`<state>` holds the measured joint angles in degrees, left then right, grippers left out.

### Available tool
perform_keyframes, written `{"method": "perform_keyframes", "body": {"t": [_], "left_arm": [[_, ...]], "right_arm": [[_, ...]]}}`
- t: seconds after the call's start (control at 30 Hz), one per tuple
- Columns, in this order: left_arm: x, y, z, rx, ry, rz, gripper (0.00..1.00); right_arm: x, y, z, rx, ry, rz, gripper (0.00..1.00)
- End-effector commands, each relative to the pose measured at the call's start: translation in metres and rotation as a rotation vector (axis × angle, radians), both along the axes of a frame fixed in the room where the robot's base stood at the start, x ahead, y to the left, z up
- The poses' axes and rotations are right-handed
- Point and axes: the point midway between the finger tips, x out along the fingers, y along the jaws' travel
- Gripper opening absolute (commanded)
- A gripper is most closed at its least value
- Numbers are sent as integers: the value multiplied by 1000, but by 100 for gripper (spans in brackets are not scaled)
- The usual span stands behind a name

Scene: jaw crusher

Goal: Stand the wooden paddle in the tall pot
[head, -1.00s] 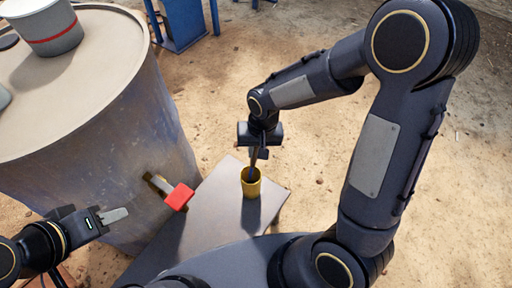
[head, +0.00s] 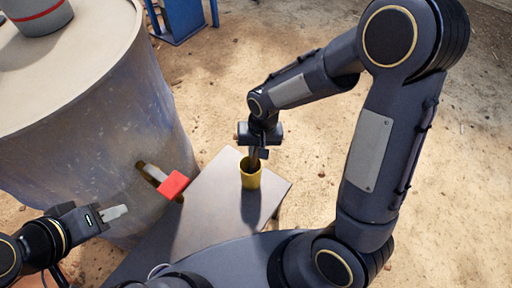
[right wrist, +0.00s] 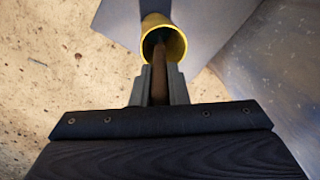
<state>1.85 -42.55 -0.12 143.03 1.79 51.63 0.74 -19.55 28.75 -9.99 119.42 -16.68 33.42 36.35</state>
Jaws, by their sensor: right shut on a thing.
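The tall pot (head: 250,178) is a yellow cylinder standing upright on a grey tabletop, and it also shows in the right wrist view (right wrist: 171,28). My right gripper (head: 256,151) is directly above the pot, with its fingers (right wrist: 159,85) shut on the brown wooden paddle (right wrist: 160,68). The paddle reaches down into the pot's mouth. Its lower end is hidden inside, so I cannot tell whether it touches the bottom. My left gripper (head: 115,213) is at the lower left beside the drum, away from the pot. Whether its jaws are open is unclear.
A large grey drum (head: 90,120) with a grey red-banded container (head: 38,15) on top stands at the left. A valve with a red handle (head: 173,185) juts from it towards the grey table (head: 215,205). A blue stand (head: 180,20) is behind. Sandy ground lies right.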

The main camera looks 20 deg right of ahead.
Motion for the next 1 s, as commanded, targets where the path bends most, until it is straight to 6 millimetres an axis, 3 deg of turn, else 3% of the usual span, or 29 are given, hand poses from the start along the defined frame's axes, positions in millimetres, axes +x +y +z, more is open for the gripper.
{"method": "perform_keyframes", "body": {"t": [0.03, 0.23, 0.57, 1.0], "left_arm": [[0, 0, 0, 0, 0, 0, 36], [0, 0, 0, 0, 0, 0, 36], [0, 0, 3, 0, 0, 0, 36], [0, 0, 27, 0, 0, 0, 36]], "right_arm": [[0, 0, 0, 0, 0, 0, 15], [0, 0, 0, 0, 0, 0, 39], [0, 0, 7, 1, -2, 0, 39], [-3, -7, 72, 1, -1, 1, 39]]}}
